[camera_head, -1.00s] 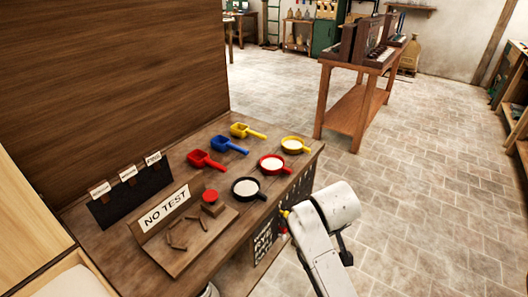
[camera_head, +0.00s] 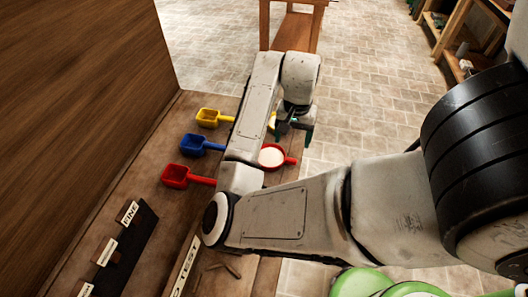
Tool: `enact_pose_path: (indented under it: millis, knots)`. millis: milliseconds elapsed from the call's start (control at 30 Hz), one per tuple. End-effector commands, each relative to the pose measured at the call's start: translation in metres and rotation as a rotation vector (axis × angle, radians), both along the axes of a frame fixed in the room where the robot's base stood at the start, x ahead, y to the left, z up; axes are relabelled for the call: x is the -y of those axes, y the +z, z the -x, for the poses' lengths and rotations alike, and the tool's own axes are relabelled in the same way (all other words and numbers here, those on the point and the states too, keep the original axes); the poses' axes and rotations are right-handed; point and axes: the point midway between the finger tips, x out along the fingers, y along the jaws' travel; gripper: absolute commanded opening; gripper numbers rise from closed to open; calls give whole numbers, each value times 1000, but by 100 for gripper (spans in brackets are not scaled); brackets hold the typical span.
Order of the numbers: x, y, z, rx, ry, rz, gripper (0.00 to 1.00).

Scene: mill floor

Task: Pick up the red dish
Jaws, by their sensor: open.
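The red dish (camera_head: 290,160) is a shallow round pan with a short handle pointing right and pale contents. It sits on the dark wooden table near its right edge, its left side close to my arm in the picture. My gripper (camera_head: 295,129) is open and empty, above the table's right edge, just beyond the red dish in the picture and apart from it. Its teal fingertips point down. A bit of yellow (camera_head: 271,122) shows beside the gripper, mostly hidden. The black dish is hidden behind my arm.
Yellow (camera_head: 209,117), blue (camera_head: 194,145) and red (camera_head: 176,175) scoops lie left of my arm on the table (camera_head: 150,170). A dark label stand (camera_head: 120,252) is at lower left, with a brown wall beyond. Open stone floor (camera_head: 355,110) lies to the right.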

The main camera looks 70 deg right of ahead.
Motion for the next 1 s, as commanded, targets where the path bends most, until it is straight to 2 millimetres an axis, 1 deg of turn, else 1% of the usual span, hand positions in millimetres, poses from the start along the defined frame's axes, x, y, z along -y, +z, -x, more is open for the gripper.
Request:
enact_pose_path:
  millis: [33,200,300,467,667,800,1000]
  knots:
    - [0,-11,1,-5,2,-1,76]
    - [1,-38,2,-6,4,1,76]
    - [1,-47,1,-4,3,2,76]
    - [1,-57,1,-4,2,2,76]
    - [5,-86,1,-5,4,2,76]
    - [4,-98,0,-3,3,0,76]
    - [5,-102,0,-1,2,2,76]
